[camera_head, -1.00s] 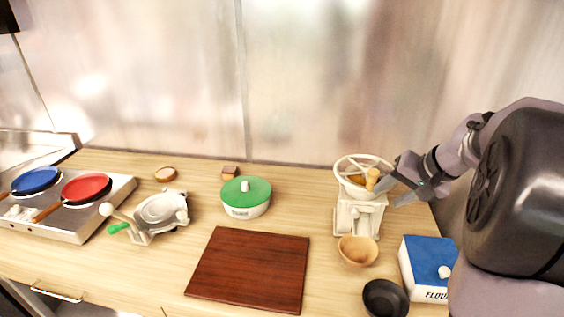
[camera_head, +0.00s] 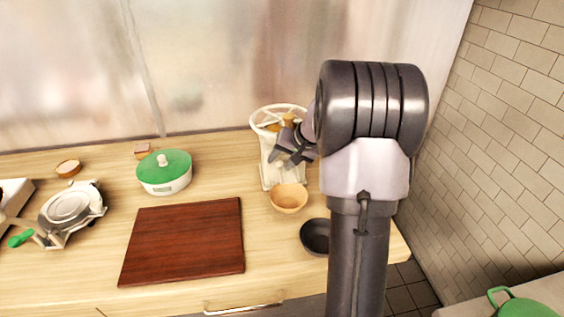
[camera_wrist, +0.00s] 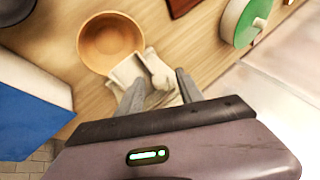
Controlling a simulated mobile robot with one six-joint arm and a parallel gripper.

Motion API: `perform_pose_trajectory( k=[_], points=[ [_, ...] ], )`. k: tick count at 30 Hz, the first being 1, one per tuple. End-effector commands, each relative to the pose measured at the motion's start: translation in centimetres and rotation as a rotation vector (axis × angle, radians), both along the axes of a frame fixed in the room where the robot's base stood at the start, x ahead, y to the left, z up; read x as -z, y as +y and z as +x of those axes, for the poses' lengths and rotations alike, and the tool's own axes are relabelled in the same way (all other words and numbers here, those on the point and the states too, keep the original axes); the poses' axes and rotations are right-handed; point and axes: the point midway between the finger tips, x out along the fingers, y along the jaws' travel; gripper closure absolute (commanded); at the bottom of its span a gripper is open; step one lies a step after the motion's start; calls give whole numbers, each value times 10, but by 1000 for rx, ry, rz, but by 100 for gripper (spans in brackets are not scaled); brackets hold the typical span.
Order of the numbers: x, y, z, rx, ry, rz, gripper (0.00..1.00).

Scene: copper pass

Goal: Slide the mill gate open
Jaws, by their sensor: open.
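The mill (camera_head: 270,165) is a white body with a spoked ring on top and brown contents inside the ring. It stands at the back right of the counter. My gripper (camera_head: 282,157) is at its right front side, partly in front of the body. In the wrist view, my gripper (camera_wrist: 158,92) has its two fingers apart, with a pale part of the mill (camera_wrist: 127,70) between and beyond the tips. A small pale lever-like piece there may be the gate. I cannot tell whether the fingers touch it.
A wooden bowl (camera_head: 289,199) stands in front of the mill, with a dark bowl (camera_head: 315,237) nearer. A brown board (camera_head: 185,240) and a green-lidded pot (camera_head: 164,178) are to the left. A blue box (camera_wrist: 30,108) shows in the wrist view. A brick wall (camera_head: 500,130) rises at right.

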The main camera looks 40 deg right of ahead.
Motion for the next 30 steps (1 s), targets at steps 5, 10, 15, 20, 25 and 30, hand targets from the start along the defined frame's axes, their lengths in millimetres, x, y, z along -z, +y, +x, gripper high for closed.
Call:
perform_pose_trajectory(
  k=[5, 10, 15, 20, 25, 30],
  points=[
    [0, 0, 0, 0, 0, 0, 60],
    [-1, 0, 0, 0, 0, 0, 94],
    [0, 0, 0, 0, 0, 0, 100],
    [0, 0, -1, 0, 1, -1, 100],
    [0, 0, -1, 0, 1, -1, 100],
    [0, 0, -1, 0, 1, -1, 100]
  ],
)
